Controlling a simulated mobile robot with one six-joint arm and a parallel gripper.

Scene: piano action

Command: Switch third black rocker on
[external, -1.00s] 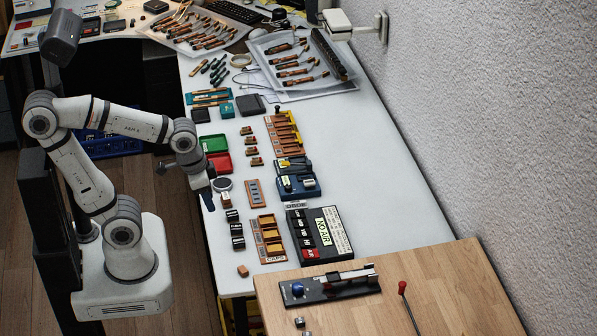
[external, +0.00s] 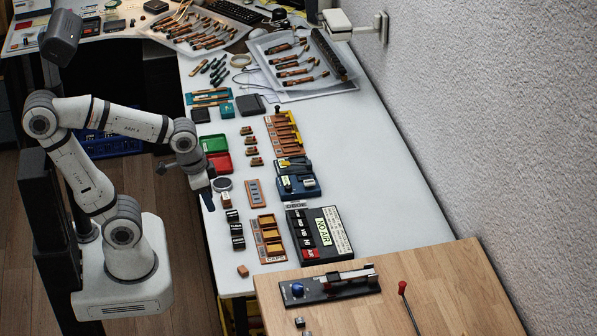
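A black switch panel (external: 331,258) lies on the white table, with a column of several small black rockers (external: 302,231) along its left side. A red rocker (external: 309,253) is at the near end of the column. Which way each rocker is tipped is too small to tell. My gripper (external: 208,200) points down at the table's left edge, well left of the panel and apart from it. Its fingers are too small and dark to show whether they are open.
An orange tray marked "CAPS" (external: 258,237) and a row of black blocks (external: 236,229) lie between my gripper and the panel. A blue device (external: 298,186) sits just beyond the panel. A wooden board (external: 440,285) is in front. The table's right side is clear.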

